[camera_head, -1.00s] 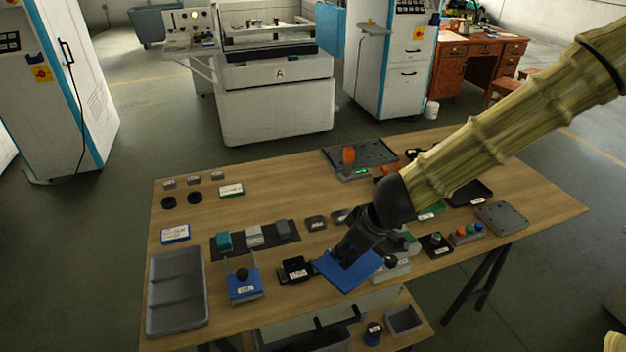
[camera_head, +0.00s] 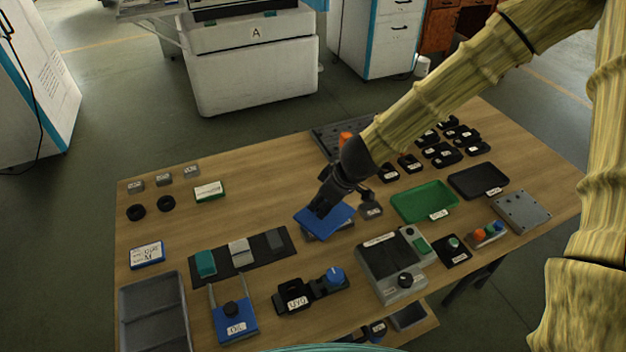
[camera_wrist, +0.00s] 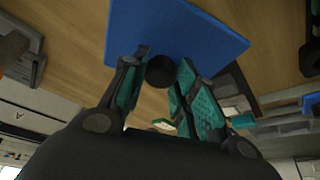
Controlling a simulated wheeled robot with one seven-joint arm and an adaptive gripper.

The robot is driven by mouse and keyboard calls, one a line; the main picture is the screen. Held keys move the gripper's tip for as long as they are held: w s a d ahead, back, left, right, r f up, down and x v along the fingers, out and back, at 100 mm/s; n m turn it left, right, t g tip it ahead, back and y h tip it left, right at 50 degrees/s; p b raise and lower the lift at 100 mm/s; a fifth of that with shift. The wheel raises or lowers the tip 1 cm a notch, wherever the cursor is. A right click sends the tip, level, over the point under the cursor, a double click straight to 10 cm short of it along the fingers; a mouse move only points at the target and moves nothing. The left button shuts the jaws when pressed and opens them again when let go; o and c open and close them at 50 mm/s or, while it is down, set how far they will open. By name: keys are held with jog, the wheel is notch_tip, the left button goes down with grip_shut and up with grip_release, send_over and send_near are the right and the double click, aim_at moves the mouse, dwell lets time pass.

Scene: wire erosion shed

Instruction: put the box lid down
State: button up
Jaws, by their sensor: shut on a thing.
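The box lid is a flat blue plate (camera_head: 325,220) with a dark round knob (camera_wrist: 160,71). My gripper (camera_head: 322,207) is shut on it by the knob, seen between the two fingers in the wrist view (camera_wrist: 160,85). In the head view the lid is over the middle of the table, right of the dark mat. A grey block (camera_head: 328,236) shows just under its front edge. I cannot tell whether the lid touches it.
A dark strip mat (camera_head: 215,277) with several blocks lies left of the lid. A grey device (camera_head: 388,270) and a green tray (camera_head: 424,201) are to its right. A dark tray with an orange piece (camera_head: 346,138) is behind. Bare wood (camera_head: 255,215) lies left of the lid.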

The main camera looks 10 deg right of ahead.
jog(key=w+p, duration=0.2)
jog(key=w, duration=0.1)
jog(key=w+p, duration=0.2)
jog(key=w, duration=0.2)
jog(key=w+f+p, duration=0.1)
jog(key=w+p, duration=0.1)
jog(key=w, duration=0.2)
jog(key=shift+w, duration=0.1)
jog(key=shift+f+p, duration=0.8)
jog(key=shift+f, duration=1)
jog(key=shift+f, duration=0.15)
jog(key=o, duration=1.1)
jog(key=shift+c, duration=0.2)
jog(key=shift+r, duration=0.3)
jog(key=b+v, duration=0.1)
jog(key=v, duration=1)
jog(key=shift+r, duration=0.3)
jog(key=shift+d, duration=0.15)
